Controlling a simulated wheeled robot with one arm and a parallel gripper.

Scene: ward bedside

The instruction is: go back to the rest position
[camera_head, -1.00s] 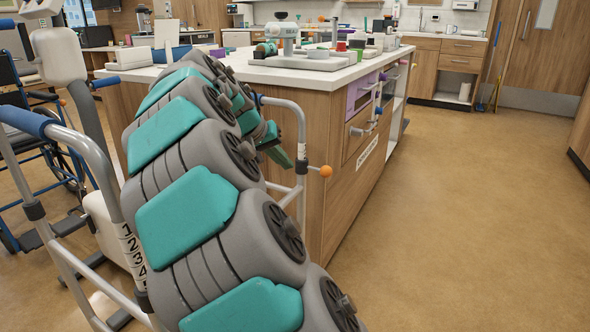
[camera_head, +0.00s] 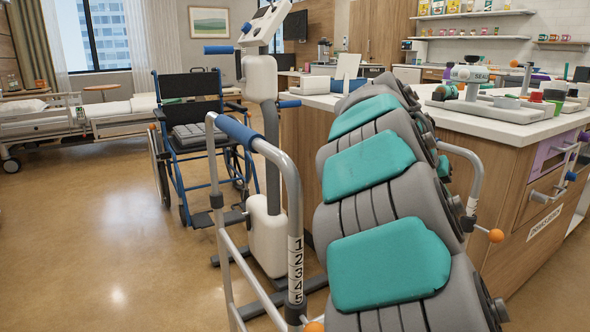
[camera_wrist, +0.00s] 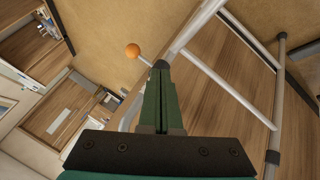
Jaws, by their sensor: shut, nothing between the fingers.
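My gripper (camera_wrist: 161,88) shows in the wrist view with its two green fingers together and nothing between them. It points toward an orange knob (camera_wrist: 132,51) on a tube frame and the wooden side of the counter. In the head view my grey and teal arm stands in the right half of the picture, and the gripper is hidden behind it.
A tube frame with a blue grip (camera_head: 238,132) stands close beside my arm, with an orange knob (camera_head: 496,235) on its far side. A counter (camera_head: 505,128) with equipment is at the right. A wheelchair (camera_head: 190,125) and a bed (camera_head: 118,112) stand left; floor there is clear.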

